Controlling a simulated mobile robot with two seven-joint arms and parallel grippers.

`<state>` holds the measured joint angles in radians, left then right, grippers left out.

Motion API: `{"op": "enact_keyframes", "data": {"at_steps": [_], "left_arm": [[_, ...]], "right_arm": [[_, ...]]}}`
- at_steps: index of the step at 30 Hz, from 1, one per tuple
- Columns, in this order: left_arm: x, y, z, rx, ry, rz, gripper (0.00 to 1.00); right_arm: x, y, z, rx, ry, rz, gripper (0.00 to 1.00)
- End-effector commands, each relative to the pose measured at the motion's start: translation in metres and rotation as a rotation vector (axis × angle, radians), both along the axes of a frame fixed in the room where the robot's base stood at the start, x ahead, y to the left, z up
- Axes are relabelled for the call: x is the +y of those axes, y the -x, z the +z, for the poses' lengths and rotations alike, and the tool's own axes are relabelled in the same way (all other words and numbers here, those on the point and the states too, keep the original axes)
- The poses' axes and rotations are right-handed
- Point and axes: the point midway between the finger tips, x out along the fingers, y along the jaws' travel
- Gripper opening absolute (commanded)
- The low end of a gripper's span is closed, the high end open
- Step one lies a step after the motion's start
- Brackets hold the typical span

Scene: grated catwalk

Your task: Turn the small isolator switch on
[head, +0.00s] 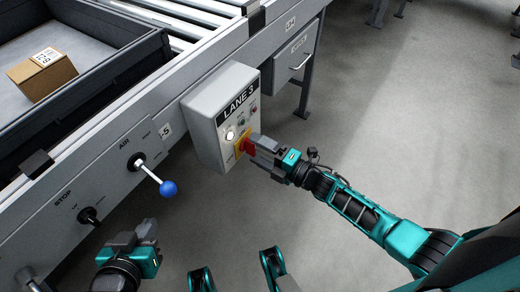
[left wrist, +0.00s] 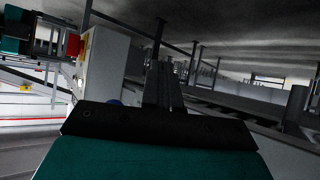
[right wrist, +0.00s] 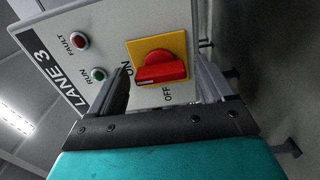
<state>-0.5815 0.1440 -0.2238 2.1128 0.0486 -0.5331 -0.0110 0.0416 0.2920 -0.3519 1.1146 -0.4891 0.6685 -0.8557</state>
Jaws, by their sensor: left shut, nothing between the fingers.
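The grey LANE 3 box (head: 207,115) hangs on the conveyor's side rail. Its red isolator switch (right wrist: 161,68) sits on a yellow plate (right wrist: 148,46) marked ON and OFF. In the right wrist view the knob's long side runs left to right; I cannot tell which label it points to. My right gripper (head: 259,149) is at the switch in the head view. In the right wrist view its open fingers stand either side of the knob, with visible gaps. My left gripper (head: 138,236) is shut and empty, low at the left, away from the box.
Nearby on the rail are a blue-ball AIR lever (head: 168,188) and a black STOP knob (head: 88,215). The box also carries a red FAULT lamp (right wrist: 80,40) and a green RUN lamp (right wrist: 98,75). A carton (head: 42,77) lies in a dark tray (head: 120,66).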

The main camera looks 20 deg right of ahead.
Motion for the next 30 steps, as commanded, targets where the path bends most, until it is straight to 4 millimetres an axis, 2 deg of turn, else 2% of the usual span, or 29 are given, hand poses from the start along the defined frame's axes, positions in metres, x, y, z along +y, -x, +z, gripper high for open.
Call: {"op": "enact_keyframes", "data": {"at_steps": [11, 14, 19, 24, 30], "left_arm": [[0.0, 0.0, 0.002, 0.0, 0.001, -0.001, 0.0], [0.0, 0.0, 0.005, -0.002, 0.001, -0.001, 0.0], [0.0, -0.001, 0.012, -0.011, 0.0, 0.002, 0.0], [0.002, 0.001, 0.012, -0.008, -0.005, 0.004, 0.0], [0.005, 0.003, 0.008, 0.0, -0.011, 0.007, 0.0]], "right_arm": [[-0.003, 0.004, 0.001, -0.001, 0.002, -0.001, 0.87], [-0.011, 0.014, 0.0, 0.002, 0.004, -0.002, 0.87], [-0.034, 0.043, 0.001, 0.003, 0.004, -0.001, 0.87], [-0.057, 0.072, 0.001, 0.002, 0.004, -0.001, 0.87], [-0.074, 0.094, 0.001, 0.001, 0.002, -0.002, 0.87]]}}
